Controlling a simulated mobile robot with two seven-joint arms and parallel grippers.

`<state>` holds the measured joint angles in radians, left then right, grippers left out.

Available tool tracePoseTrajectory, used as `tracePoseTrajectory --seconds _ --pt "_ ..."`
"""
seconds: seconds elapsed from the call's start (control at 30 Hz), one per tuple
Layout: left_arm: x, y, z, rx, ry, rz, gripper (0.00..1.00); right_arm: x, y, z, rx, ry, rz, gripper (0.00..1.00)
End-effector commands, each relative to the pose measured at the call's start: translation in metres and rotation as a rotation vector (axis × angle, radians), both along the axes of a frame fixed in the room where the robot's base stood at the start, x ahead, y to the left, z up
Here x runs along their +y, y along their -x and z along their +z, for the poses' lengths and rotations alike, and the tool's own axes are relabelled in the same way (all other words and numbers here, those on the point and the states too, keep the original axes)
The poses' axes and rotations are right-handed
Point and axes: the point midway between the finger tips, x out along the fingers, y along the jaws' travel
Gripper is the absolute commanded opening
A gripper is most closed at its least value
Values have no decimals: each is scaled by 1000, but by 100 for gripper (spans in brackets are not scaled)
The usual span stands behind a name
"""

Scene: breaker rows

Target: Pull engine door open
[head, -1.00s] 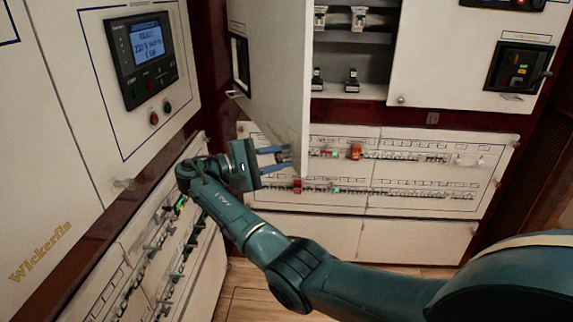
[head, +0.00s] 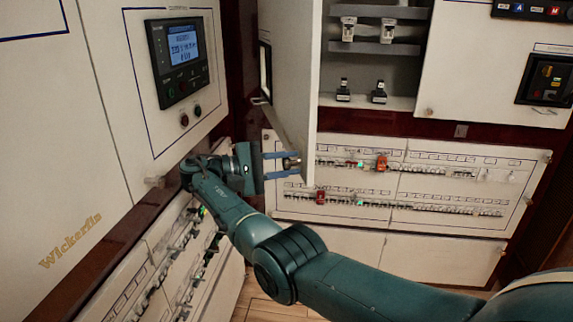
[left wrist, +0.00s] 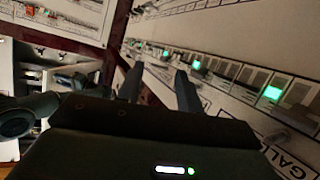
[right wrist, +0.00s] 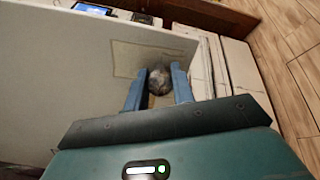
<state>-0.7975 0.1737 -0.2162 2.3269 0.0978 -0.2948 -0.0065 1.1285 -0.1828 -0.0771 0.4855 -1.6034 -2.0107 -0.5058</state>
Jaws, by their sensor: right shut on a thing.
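The engine door (head: 288,75) is a white panel standing partly open in the head view, with an open compartment to its right. A round metal knob (head: 291,163) sits near its lower right corner. My right gripper (head: 286,162) is shut on this knob. In the right wrist view the knob (right wrist: 159,82) lies between the two blue fingers, against the white door face (right wrist: 85,85). My left gripper (left wrist: 158,82) shows only in the left wrist view. Its two dark fingers are apart with nothing between them, near a panel with green lights.
A cabinet with a lit display (head: 182,48) stands at the left, close to my right forearm. Breaker rows (head: 400,180) with red and green marks lie below and behind the door. The open compartment (head: 375,68) holds black switches. Wooden floor (head: 262,308) shows below.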

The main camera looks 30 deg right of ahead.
Motion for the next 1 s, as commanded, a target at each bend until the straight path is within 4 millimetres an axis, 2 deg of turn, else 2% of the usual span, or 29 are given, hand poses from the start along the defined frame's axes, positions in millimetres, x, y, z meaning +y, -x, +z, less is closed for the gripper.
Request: tracePoseTrajectory --seconds 0.07,0.1,0.33,0.57,0.67,0.77,0.9,0.97,1.0 --pt "0 0 0 2 0 -1 36 0 0 0 -1 -1 0 0" --pt "0 0 -1 2 0 -1 36 0 0 0 -1 -1 0 27" --pt "-1 -1 -1 1 0 -2 36 0 0 0 -1 -1 0 46" --pt "-1 -2 0 -2 1 -3 36 0 0 0 -1 0 1 47" --pt "-1 -2 2 0 0 -3 36 0 0 7 -2 -1 0 47" --pt "-2 -2 4 7 3 -5 36 0 0 21 -4 0 0 47" --pt "-4 -3 0 30 3 -10 36 0 0 51 -9 3 0 48" --pt "-5 -4 -2 39 2 -13 36 0 0 65 -14 5 1 60" --pt "-5 -4 -3 41 3 -14 36 0 0 73 -15 6 1 72"
